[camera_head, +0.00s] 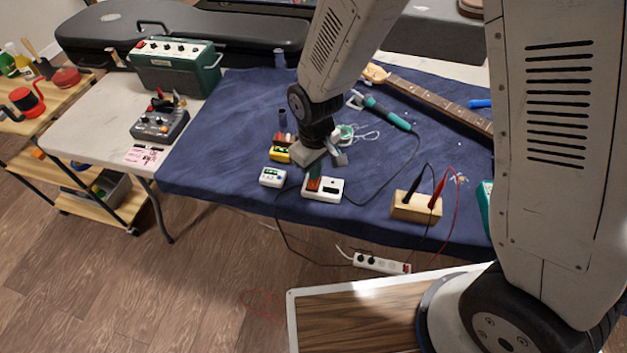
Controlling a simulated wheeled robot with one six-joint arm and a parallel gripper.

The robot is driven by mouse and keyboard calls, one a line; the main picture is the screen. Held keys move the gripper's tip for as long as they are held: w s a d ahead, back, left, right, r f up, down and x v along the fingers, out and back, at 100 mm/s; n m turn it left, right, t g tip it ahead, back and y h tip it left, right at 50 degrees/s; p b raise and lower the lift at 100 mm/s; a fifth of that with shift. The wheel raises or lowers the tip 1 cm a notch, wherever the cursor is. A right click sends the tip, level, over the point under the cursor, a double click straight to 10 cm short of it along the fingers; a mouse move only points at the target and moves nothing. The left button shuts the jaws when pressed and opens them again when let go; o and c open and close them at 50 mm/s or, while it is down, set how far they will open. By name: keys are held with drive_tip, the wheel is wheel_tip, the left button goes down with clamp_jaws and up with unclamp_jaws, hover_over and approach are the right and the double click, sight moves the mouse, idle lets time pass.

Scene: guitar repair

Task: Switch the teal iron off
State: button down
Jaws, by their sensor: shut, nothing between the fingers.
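The teal soldering iron (388,113) lies on the blue cloth right of my arm, its tip end toward a small metal holder. Its dark cord curves down right, then back toward a white box (330,196) near the cloth's front edge. The box has a dark panel and a small red-orange part on its top. My gripper (318,166) is shut and empty, pointing down over the back left of this box. I cannot tell whether it touches the box, and the switch position is too small to read.
A white-and-blue box (272,177) and a yellow box (279,154) stand close left of my gripper. A wooden block (415,208) holds black and red probes at right. A guitar neck (437,98) lies behind. A power strip (381,264) hangs below the table's front edge.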

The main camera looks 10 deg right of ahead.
drive_tip(key=shift+r, duration=3.5)
drive_tip(key=s+d+r+m+t, duration=0.1)
drive_tip(key=s+d+r+m, duration=0.7)
drive_tip(key=s+d+r, duration=1.1)
wheel_tip(320, 180, up, 3)
drive_tip(key=shift+s+d+f, duration=0.15)
drive_tip(key=shift+s+d, duration=0.15)
drive_tip(key=shift+d, duration=0.6)
